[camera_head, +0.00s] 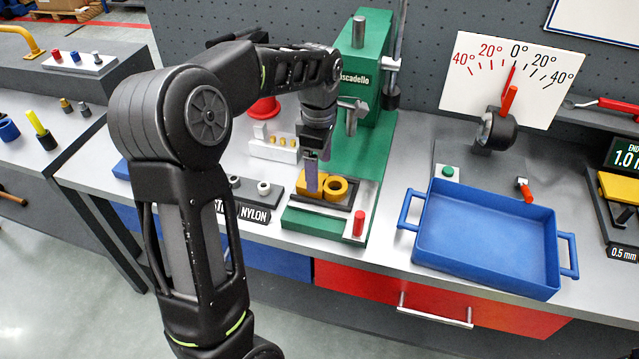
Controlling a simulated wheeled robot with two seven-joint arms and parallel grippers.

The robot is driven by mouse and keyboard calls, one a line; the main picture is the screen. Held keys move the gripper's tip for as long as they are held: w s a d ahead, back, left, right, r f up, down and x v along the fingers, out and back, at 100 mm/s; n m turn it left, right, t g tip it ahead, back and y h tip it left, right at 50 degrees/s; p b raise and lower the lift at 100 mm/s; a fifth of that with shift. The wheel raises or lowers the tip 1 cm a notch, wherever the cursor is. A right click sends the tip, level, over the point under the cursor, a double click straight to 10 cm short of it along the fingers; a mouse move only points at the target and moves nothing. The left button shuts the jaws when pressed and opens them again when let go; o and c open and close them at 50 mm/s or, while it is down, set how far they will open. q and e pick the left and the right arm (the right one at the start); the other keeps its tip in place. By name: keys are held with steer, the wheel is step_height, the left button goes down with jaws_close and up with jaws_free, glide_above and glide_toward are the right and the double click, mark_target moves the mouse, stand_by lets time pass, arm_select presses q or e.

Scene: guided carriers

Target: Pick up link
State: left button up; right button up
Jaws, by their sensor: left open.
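The link looks to be the yellow part (337,187) with round eyes in the fixture at the foot of the green press (365,90). My left gripper (312,170) points down right over the left end of this yellow part, with its fingers open. The fingers hide part of that end, and I cannot tell whether they touch it. My right gripper is not in view.
A blue tray (485,275) with two handles stands empty on the bench to the right. A white block with small yellow pins (273,150) is behind the gripper. A NYLON label (255,214) and small pale rings (264,187) lie to the left. A red-tipped pin (359,223) stands at the press front.

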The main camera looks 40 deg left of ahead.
mark_target(320, 182)
arm_select(q)
step_height(320, 182, down, 4)
steer(key=shift+r, duration=0.2)
steer(key=shift+c, duration=0.3)
jaws_close()
stand_by(0.9)
steer(key=shift+w, duration=0.1)
